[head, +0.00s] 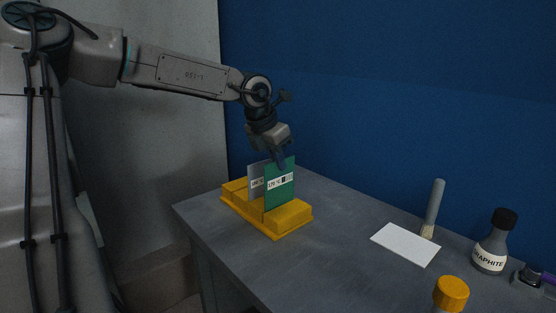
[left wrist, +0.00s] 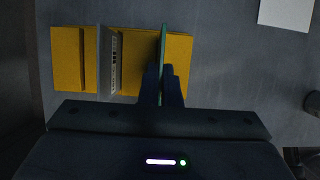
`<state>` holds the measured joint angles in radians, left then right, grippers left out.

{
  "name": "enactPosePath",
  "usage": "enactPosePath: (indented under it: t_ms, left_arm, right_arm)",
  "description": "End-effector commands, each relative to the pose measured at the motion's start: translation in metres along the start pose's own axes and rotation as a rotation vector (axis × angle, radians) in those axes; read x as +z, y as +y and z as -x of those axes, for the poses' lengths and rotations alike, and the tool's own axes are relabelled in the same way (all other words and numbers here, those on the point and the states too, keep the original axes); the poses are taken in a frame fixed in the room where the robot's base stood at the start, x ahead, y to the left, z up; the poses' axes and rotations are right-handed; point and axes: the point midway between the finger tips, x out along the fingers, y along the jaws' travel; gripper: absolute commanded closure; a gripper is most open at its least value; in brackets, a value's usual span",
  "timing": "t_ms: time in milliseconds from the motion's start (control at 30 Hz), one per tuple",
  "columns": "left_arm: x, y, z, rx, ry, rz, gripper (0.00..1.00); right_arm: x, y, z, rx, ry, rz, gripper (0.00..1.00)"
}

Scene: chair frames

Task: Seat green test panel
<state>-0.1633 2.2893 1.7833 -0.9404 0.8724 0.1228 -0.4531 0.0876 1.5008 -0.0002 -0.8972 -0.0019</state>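The green test panel (head: 280,189) stands upright at the yellow rack (head: 290,216), with a white label on its face. Its lower edge meets the rack; I cannot tell how deep it sits. A grey panel (head: 256,180) stands in the rack to its left. My left gripper (head: 281,161) is at the green panel's top edge. In the left wrist view its two dark fingers (left wrist: 161,84) lie close on both sides of the thin green panel (left wrist: 164,46), shut on it. The grey panel (left wrist: 106,62) is apart from the fingers. My right gripper is not in view.
The rack is near the grey table's (head: 330,235) far left corner. The table between is clear.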

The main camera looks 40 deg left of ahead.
Motion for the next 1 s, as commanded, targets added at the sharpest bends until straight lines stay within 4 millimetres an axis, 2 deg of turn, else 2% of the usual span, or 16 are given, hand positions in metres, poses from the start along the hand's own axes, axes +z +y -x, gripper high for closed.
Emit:
enactPosePath:
  t_ms: [867, 1000]
  left_arm:
    - [-0.009, 0.0, -0.022, 0.0, 0.0, 0.0, 1.0]
    - [-0.009, 0.0, -0.022, 0.0, 0.0, 0.0, 0.73]
  right_arm:
    - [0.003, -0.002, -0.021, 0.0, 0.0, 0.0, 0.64]
    - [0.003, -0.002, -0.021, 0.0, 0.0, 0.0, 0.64]
